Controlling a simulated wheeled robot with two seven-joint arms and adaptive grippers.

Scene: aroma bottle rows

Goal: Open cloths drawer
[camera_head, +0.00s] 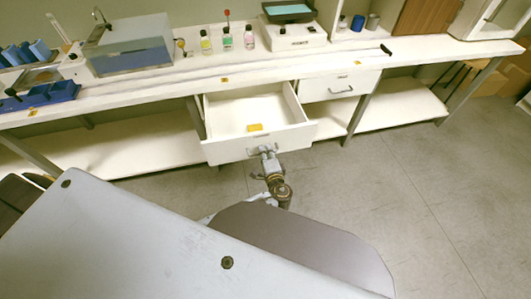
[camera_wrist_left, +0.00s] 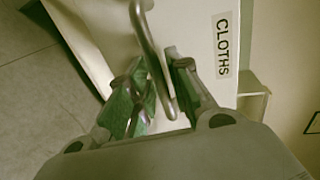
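The cloths drawer (camera_head: 228,152) is pulled well out from under the counter, and its inside shows in the head view. A small yellow cloth-like item (camera_head: 255,127) lies on its floor. The drawer's front with the CLOTHS label (camera_wrist_left: 223,45) fills the left wrist view. My left gripper (camera_head: 266,152) is at the drawer front. In the left wrist view its fingers (camera_wrist_left: 157,72) are closed around the curved metal handle (camera_wrist_left: 146,28), which runs between the pads. My right gripper is not in view.
A second, closed drawer (camera_head: 325,86) is to the right. The white counter (camera_head: 130,95) carries a clear-lidded box (camera_head: 130,50), several small bottles (camera_head: 227,41), a scale (camera_head: 293,36) and a blue rack (camera_head: 45,95). A lower shelf (camera_head: 140,155) runs underneath. The floor (camera_head: 420,200) at right is clear.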

